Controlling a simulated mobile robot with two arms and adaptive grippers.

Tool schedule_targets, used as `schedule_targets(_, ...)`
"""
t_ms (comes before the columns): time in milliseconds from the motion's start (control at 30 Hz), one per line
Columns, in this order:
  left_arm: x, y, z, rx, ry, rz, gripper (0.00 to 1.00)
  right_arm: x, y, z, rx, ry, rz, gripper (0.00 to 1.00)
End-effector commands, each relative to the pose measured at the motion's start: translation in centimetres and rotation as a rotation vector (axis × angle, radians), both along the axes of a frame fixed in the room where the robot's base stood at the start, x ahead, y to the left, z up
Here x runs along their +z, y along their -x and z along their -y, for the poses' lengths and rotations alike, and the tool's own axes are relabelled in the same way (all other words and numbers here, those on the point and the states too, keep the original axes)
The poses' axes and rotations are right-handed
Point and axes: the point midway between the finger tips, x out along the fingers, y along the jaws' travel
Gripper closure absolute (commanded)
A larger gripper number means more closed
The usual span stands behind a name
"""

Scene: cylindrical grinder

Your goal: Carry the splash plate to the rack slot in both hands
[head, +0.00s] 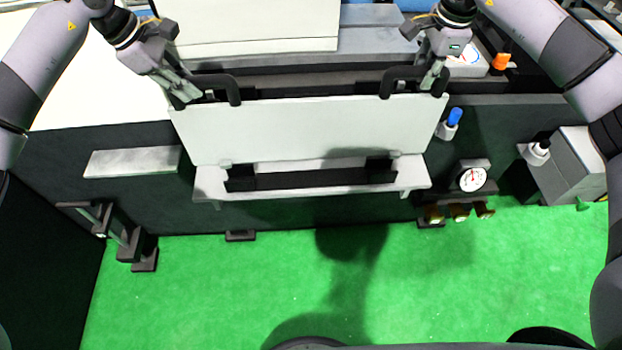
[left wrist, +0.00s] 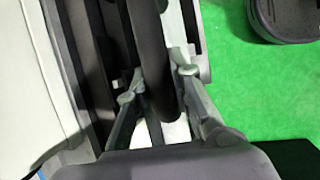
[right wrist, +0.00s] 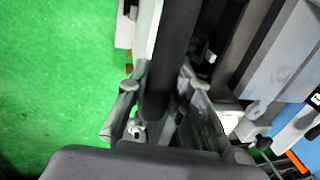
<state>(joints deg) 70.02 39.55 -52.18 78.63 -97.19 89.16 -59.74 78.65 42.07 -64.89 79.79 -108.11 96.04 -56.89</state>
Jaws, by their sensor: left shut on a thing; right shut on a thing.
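The splash plate (head: 310,130) is a wide white panel with a black handle near each top corner. It hangs upright and about level in front of the machine. My left gripper (head: 188,94) is shut on the left handle (head: 228,88), a dark bar that also shows in the left wrist view (left wrist: 150,50). My right gripper (head: 432,82) is shut on the right handle (head: 393,80), which also shows in the right wrist view (right wrist: 175,50). The rack (head: 210,184) is a pale ledge with a long black slot (head: 310,181). The plate's lower edge appears just above the slot; the gap between them is unclear.
A grey ledge (head: 130,162) juts out at the left. On the right are a blue-capped fitting (head: 453,118), a pressure gauge (head: 472,179), brass fittings (head: 459,212) and a grey box (head: 570,165). The green floor (head: 220,290) in front is mostly clear.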

Motion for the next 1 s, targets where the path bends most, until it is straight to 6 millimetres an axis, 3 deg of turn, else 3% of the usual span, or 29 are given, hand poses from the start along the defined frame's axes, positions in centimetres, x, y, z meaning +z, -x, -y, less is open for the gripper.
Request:
schedule_targets(367,-0.2,-0.2,0.0,0.003,0.006,0.008,1.0,-0.3,-0.1,0.0,-0.001,-0.002,0.006,1.0)
schedule_targets(1000,-3.1,-0.1,0.0,0.004,0.005,0.008,1.0,-3.2,-0.1,0.0,-0.001,-0.002,0.006,1.0)
